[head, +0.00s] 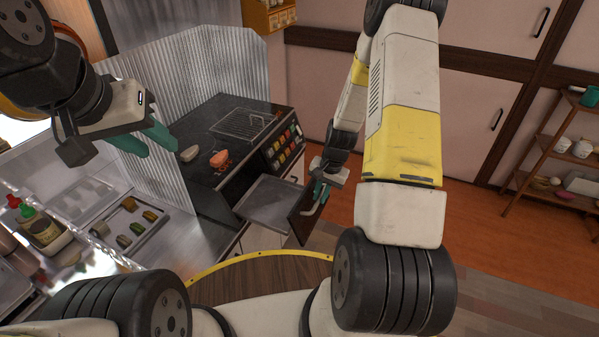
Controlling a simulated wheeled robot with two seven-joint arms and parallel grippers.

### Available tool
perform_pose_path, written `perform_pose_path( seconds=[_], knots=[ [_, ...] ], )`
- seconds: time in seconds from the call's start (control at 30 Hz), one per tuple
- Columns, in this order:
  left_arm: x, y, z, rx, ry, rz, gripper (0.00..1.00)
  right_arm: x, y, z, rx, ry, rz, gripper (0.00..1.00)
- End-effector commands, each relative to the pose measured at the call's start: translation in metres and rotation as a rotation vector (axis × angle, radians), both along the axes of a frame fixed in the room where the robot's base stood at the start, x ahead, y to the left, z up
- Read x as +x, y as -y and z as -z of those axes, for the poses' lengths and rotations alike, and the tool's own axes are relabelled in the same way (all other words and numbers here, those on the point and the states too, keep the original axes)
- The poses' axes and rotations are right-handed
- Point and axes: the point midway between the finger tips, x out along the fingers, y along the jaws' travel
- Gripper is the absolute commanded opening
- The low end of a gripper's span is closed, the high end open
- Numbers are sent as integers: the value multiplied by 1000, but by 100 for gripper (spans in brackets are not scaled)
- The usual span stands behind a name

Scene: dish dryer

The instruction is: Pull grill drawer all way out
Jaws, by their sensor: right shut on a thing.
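The grill drawer (268,202) sticks out from the front of the dark stove unit (212,146), showing its flat grey tray. Its dark front panel (298,219) stands at the right end of the tray. My left gripper (146,142) is raised at the left, in front of the corrugated metal screen. Its two teal fingers are apart and nothing shows between them.
A wire grate (243,125), a pink piece of food (219,158) and a pale piece (189,154) are on the stove top. A metal tray (130,227) with several food pieces is on the left counter. Open floor (470,225) lies to the right, before a wooden shelf (548,150).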

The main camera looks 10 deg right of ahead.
Motion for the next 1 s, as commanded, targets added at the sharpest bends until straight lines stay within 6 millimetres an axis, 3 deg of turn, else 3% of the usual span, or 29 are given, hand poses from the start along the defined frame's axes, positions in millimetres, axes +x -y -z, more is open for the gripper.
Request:
perform_pose_path(
  seconds=[0.4,0.43,0.53,0.87,1.0],
  knots=[
    [0,0,0,0,0,0,36,-2,3,0,1,1,-1,0],
    [0,0,0,0,0,0,36,-2,3,0,1,1,-1,14],
    [0,0,0,0,0,0,36,-2,3,0,1,1,-1,34],
    [0,0,0,0,0,0,36,-2,4,-2,1,1,-1,34],
    [0,0,0,0,0,0,36,-3,6,-15,0,2,0,34]
  ],
)
